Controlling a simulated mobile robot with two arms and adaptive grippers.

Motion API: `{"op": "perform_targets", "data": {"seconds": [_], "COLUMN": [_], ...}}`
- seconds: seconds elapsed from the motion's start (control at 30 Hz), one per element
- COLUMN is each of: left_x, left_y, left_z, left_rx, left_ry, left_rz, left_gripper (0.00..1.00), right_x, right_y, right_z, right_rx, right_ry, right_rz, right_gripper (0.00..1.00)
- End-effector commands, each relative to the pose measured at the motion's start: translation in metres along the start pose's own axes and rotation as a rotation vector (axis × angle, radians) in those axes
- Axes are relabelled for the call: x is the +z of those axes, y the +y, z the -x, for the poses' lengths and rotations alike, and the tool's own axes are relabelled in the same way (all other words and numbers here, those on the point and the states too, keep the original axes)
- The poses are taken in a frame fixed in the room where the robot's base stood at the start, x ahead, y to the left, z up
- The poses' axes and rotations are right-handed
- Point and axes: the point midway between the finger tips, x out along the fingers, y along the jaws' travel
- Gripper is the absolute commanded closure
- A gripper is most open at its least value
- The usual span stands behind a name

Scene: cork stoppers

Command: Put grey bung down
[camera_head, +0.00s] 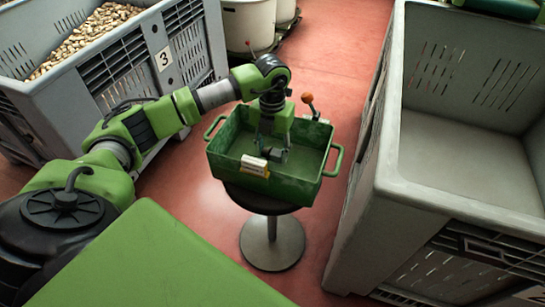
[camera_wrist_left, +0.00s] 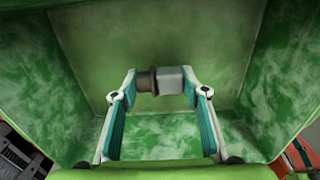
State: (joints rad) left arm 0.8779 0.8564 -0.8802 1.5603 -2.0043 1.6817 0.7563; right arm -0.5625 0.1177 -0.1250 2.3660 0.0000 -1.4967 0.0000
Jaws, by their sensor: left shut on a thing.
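The grey bung (camera_wrist_left: 170,79) is between the fingertips of my left gripper (camera_wrist_left: 160,84), which is shut on it. It has a pale grey wide part and a darker, narrower brownish part. In the head view my left gripper (camera_head: 274,147) reaches down into a green crate (camera_head: 311,187), with the bung (camera_head: 272,154) small and partly hidden at its tips. The crate's inner walls surround the gripper in the wrist view. Whether the bung touches the crate floor I cannot tell. My right gripper is not in view.
The crate stands on a round stool (camera_head: 272,243). A grey bin numbered 3 (camera_head: 150,75) holds many corks at the left. A large grey bin (camera_head: 385,150), empty where seen, stands at the right. An orange knob (camera_head: 307,98) rises behind the crate. White tubs (camera_head: 247,25) stand behind.

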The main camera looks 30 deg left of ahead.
Motion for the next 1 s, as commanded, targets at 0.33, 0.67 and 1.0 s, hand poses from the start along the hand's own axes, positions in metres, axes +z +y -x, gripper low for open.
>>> {"op": "perform_targets", "data": {"seconds": [0.33, 0.67, 1.0], "left_x": [0.0, 0.0, 0.0], "left_y": [0.0, 0.0, 0.0], "left_z": [-0.02, -0.023, -0.021], "left_rx": [0.0, 0.0, 0.0], "left_ry": [0.001, 0.001, 0.001], "left_rz": [-0.001, -0.001, 0.0], "left_gripper": [0.8, 0.42, 0.42], "right_x": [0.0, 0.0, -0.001], "right_y": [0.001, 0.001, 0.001], "right_z": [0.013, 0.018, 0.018], "right_rx": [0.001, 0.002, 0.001], "right_ry": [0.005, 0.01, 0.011], "right_rz": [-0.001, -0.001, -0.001], "right_gripper": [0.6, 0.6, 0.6]}}
